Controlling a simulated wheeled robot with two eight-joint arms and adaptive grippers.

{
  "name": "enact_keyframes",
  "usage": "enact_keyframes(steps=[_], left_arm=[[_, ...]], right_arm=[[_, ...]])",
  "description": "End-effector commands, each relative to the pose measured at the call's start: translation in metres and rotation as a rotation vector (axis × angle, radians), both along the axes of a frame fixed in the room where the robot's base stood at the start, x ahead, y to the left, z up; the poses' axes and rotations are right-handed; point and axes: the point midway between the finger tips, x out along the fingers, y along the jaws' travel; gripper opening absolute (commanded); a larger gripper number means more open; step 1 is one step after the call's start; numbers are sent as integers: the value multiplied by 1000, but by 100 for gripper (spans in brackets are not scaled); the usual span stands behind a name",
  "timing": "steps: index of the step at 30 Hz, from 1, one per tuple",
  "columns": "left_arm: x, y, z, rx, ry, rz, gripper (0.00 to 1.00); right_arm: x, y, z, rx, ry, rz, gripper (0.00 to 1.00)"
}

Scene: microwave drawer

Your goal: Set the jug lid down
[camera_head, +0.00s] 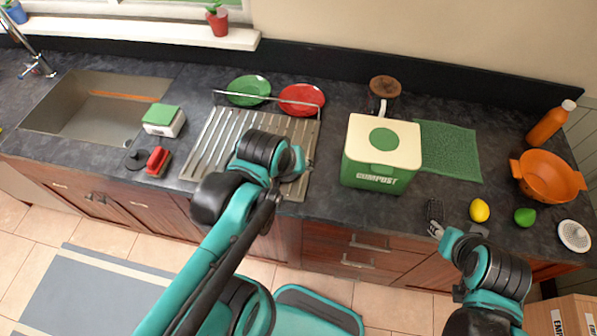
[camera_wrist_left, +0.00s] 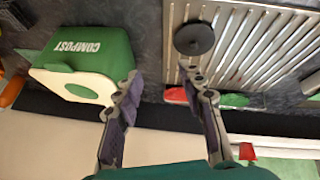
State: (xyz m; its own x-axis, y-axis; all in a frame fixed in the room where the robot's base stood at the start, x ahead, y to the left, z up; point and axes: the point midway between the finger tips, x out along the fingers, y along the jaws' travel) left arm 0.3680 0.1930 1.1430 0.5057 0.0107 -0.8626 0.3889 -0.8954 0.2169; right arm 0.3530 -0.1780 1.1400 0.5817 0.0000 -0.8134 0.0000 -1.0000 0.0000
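A black round lid with a small knob, which I take for the jug lid (camera_wrist_left: 193,38), shows in the left wrist view over the metal drying rack (camera_wrist_left: 240,45), just beyond one fingertip. I cannot tell whether it touches the rack. In the head view it is hidden behind my left gripper (camera_head: 303,163), which is over the rack's right side. In the wrist view my left gripper (camera_wrist_left: 163,80) has its fingers apart with nothing between them. A brown-topped jug (camera_head: 384,88) stands behind the compost bin. My right gripper (camera_head: 436,218) is near the counter's front edge; its fingers are unclear.
The compost bin (camera_head: 381,158) stands right of the rack. Green (camera_head: 249,87) and red (camera_head: 301,96) plates stand at the rack's back. A green mat (camera_head: 450,150), an orange colander (camera_head: 548,181), a lemon (camera_head: 479,210) and a lime (camera_head: 525,217) are on the right.

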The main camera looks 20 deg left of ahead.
Motion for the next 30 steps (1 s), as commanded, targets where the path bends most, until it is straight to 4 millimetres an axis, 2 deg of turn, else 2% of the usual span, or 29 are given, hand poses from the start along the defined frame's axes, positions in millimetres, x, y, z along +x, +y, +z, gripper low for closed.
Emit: enact_keyframes(steps=[3,6,19,23,30], left_arm=[[-11,-10,-2,139,-53,-235,40],[-15,-13,-3,212,-78,-346,40],[-15,-15,-8,244,-88,-395,40],[-15,-15,-29,243,-87,-394,40],[-15,-15,-91,243,-87,-393,40]], right_arm=[[0,0,0,0,0,0,40],[0,0,0,0,0,0,40],[0,0,-5,0,0,0,40],[0,0,-26,0,0,0,40],[0,0,-88,0,0,0,40]])
